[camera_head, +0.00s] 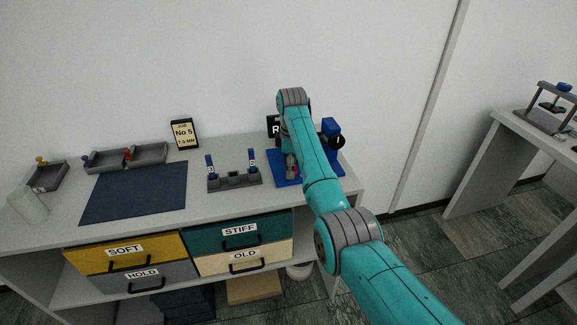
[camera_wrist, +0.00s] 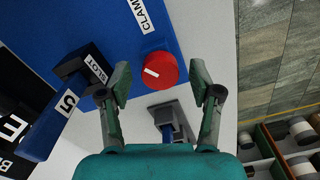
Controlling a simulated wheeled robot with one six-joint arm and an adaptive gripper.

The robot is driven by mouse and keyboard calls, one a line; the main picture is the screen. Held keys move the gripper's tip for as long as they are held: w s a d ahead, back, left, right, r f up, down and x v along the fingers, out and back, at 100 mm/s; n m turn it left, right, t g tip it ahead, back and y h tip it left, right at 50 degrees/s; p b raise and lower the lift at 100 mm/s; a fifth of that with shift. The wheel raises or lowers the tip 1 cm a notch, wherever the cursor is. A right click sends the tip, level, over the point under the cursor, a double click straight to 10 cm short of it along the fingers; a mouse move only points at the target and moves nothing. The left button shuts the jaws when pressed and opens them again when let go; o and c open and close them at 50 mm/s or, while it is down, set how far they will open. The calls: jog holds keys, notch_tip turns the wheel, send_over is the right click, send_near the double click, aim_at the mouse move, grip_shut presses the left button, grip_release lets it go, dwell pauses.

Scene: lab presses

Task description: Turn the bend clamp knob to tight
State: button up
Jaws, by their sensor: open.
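The red round clamp knob (camera_wrist: 159,70) sits on the blue press base, beside a white label reading "CLAMP" (camera_wrist: 143,14). A short white mark on the knob runs slightly slanted from its middle toward the left. My gripper (camera_wrist: 160,84) is open, with one finger to each side of the knob in the wrist view. Neither finger visibly touches it, and I cannot tell the remaining depth.
A black block labelled "SLOT" (camera_wrist: 80,66) stands left of the knob. A grey fixture with a blue part (camera_wrist: 170,118) shows between my fingers. The bench also holds a dark mat (camera_head: 135,192), a grey stand with blue pieces (camera_head: 234,180) and a "No 5" card (camera_head: 183,133).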

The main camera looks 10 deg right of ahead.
jog(key=c, duration=1.1)
jog(key=shift+c, duration=0.2)
jog(key=shift+m, duration=0.4)
jog(key=m, duration=0.4)
jog(key=shift+m, duration=0.4)
jog(key=m, duration=1.7)
jog(key=shift+m, duration=0.6)
